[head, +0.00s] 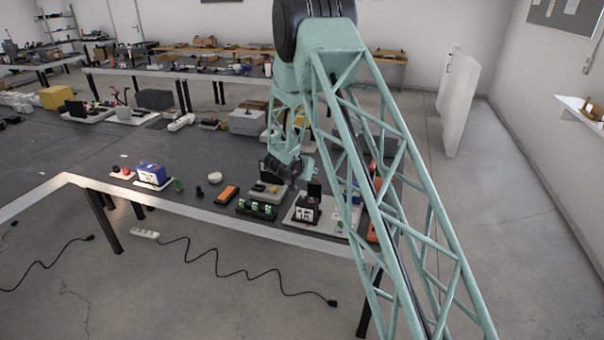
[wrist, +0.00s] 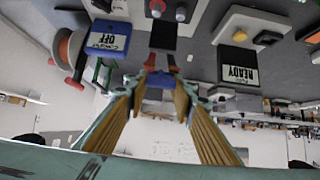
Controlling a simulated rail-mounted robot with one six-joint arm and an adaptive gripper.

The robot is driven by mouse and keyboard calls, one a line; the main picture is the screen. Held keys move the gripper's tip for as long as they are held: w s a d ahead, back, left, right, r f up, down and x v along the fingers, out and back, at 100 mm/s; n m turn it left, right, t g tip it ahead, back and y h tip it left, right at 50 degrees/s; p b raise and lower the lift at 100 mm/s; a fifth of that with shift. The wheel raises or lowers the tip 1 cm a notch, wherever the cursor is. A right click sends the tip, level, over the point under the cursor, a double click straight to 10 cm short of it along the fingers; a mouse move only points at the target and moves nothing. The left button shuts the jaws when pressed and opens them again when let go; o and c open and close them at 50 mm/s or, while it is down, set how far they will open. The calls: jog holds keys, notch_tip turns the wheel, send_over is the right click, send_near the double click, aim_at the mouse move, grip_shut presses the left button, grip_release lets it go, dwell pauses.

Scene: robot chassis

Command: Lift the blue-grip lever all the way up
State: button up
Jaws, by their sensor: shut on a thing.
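My gripper (wrist: 161,84) points at a panel of small devices, which appear upside down in the wrist view. The blue grip of the lever (wrist: 160,79) sits between my two fingertips, and the gripper is shut on it. A black block (wrist: 163,32) stands just beyond the grip. The fingertips partly hide how the grip joins its lever. In the head view my gripper (head: 287,172) is low over the bench near its front edge. The blue grip cannot be made out there.
In the wrist view a blue "OFF" box (wrist: 108,38) and a red-orange reel (wrist: 67,48) are at left. A "READY" box (wrist: 238,66) is at right. The bench (head: 120,205) holds several other devices. The floor to the right is clear.

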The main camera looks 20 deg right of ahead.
jog(key=shift+w+d+r+p, duration=0.55)
jog(key=shift+w+r+p, duration=0.25)
jog(key=shift+p, duration=0.1)
jog(key=shift+w+d+r+p, duration=0.55)
jog(key=shift+w+r+p, duration=0.2)
jog(key=shift+p, duration=0.1)
jog(key=shift+c, duration=0.2)
jog(key=shift+w+d+r+p, duration=0.2)
jog(key=shift+w+d+p, duration=0.35)
jog(key=shift+w+p, duration=0.15)
jog(key=shift+w+d+r+p, duration=0.25)
jog(key=shift+w+d+p, duration=0.3)
jog(key=shift+w, duration=0.3)
jog(key=shift+w+d+r+p, duration=0.2)
jog(key=shift+w+d+p, duration=0.3)
jog(key=shift+w+p, duration=0.2)
jog(key=shift+w, duration=0.1)
jog(key=o, duration=1.1)
jog(key=shift+d+f, duration=0.1)
jog(key=shift+o, duration=0.5)
jog(key=v, duration=1.2)
